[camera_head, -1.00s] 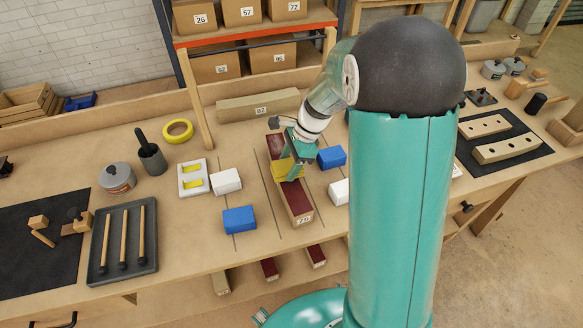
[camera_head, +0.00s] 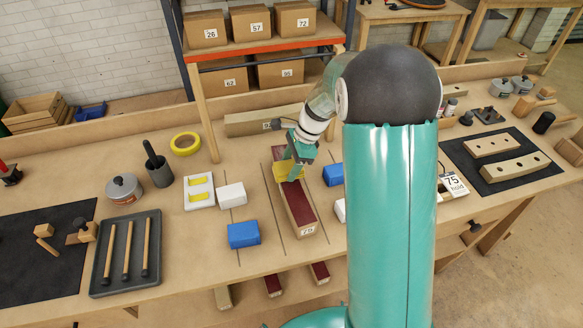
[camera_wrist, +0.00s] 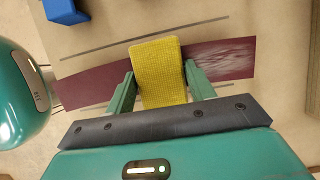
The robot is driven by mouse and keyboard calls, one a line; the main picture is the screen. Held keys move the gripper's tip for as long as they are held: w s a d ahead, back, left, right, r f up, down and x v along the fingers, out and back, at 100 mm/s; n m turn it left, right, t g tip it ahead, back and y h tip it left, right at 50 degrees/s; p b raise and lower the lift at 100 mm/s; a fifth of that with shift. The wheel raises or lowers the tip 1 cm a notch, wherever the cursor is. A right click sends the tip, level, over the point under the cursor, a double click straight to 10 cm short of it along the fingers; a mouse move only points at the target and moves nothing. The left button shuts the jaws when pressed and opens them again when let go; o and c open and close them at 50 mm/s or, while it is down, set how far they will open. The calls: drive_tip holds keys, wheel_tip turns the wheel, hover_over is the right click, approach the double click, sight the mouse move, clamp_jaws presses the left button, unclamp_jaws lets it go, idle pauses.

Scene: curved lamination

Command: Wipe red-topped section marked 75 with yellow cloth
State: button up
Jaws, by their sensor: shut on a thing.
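The section (camera_head: 297,203) is a long block with a dark red top, lying lengthwise on the bench with a small number label on its near end. Its red top (camera_wrist: 95,85) also shows in the wrist view, with whitish streaks on the part right of the cloth. The yellow cloth (camera_head: 287,172) is on the far half of the red top and hides part of it. My gripper (camera_head: 294,175) is shut on the yellow cloth (camera_wrist: 159,75), which sits between its two fingers in the wrist view. The cloth appears to touch the red top.
Blue blocks (camera_head: 243,235) and a white block (camera_head: 231,195) stand beside the section. A white tray with yellow pieces (camera_head: 199,191), a yellow tape roll (camera_head: 185,144) and a pale block (camera_head: 251,122) are nearby.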

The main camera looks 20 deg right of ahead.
drive_tip(key=shift+w+r, duration=0.1)
drive_tip(key=shift+w, duration=1.35)
drive_tip(key=shift+w, duration=3.5)
drive_tip(key=shift+r, duration=3)
drive_tip(key=shift+r, duration=0.1)
wheel_tip(320, 180, up, 3)
drive_tip(key=shift+f, duration=0.1)
